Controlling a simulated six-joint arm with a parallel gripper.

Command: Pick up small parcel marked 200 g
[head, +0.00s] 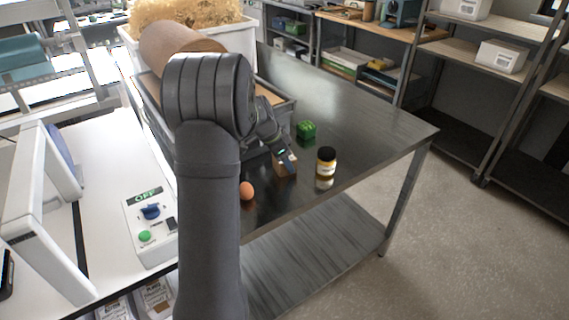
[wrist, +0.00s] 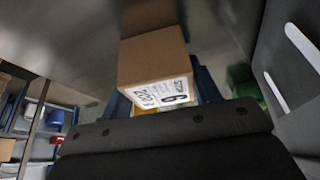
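The small brown cardboard parcel (wrist: 152,60) is close in front of my gripper in the wrist view. Its white label carries black print that reads like 200 and a G, turned over. In the head view the parcel (head: 286,172) is on the steel table, under my gripper (head: 286,160). In the wrist view, blue finger parts of my gripper (wrist: 160,100) show on both sides of the parcel, partly hidden behind it. I cannot tell whether the fingers touch it. The parcel's reflection shows in the table top beside it.
A dark-lidded jar (head: 326,166) stands close right of the parcel. A grey tray (head: 285,105) is behind my arm. The table's right part is clear.

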